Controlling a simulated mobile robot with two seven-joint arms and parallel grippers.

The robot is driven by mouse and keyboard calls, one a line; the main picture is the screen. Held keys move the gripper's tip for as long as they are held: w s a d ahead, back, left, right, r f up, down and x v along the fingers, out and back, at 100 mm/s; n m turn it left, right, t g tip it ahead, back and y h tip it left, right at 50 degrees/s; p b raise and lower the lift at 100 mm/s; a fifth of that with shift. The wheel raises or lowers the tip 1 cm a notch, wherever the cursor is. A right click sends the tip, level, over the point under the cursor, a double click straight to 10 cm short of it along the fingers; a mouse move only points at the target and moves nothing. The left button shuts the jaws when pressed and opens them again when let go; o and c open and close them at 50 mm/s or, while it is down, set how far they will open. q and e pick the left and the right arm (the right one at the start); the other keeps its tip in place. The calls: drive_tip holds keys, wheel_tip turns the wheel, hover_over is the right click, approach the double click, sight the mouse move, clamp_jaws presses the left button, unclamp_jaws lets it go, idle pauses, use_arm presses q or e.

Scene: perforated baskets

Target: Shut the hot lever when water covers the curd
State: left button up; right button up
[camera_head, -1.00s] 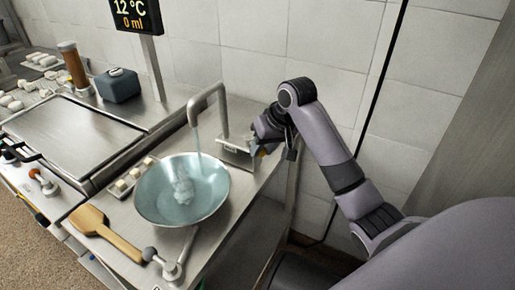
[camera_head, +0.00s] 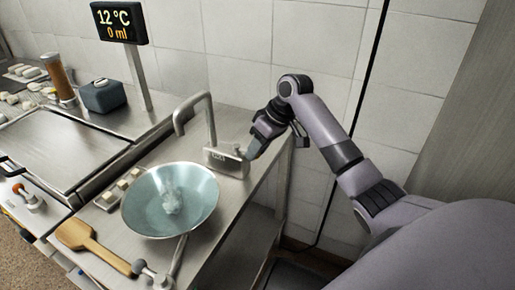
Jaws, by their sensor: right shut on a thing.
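A wide metal bowl (camera_head: 135,215) stands on the steel counter below the tap (camera_head: 207,120). No stream shows below the spout. My right gripper (camera_head: 257,148) is shut at the right end of the tap's block (camera_head: 222,160), on a lever mostly hidden by its fingers. I cannot read the lever's hot or cold mark. My left gripper is not in view.
A display (camera_head: 119,22) reads 12 °C and 0 ml. A wooden paddle (camera_head: 85,240) lies left of the bowl, near a metal ball-ended handle (camera_head: 150,272). Small pale blocks (camera_head: 120,190) sit left of the bowl. The tiled wall stands behind the tap.

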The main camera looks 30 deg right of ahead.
drive_tip(key=shift+r, duration=0.1)
drive_tip(key=o, duration=1)
drive_tip(key=shift+w, duration=0.1)
drive_tip(key=shift+o, duration=0.2)
drive_tip(key=v, duration=0.7)
drive_tip(key=shift+b, duration=0.3)
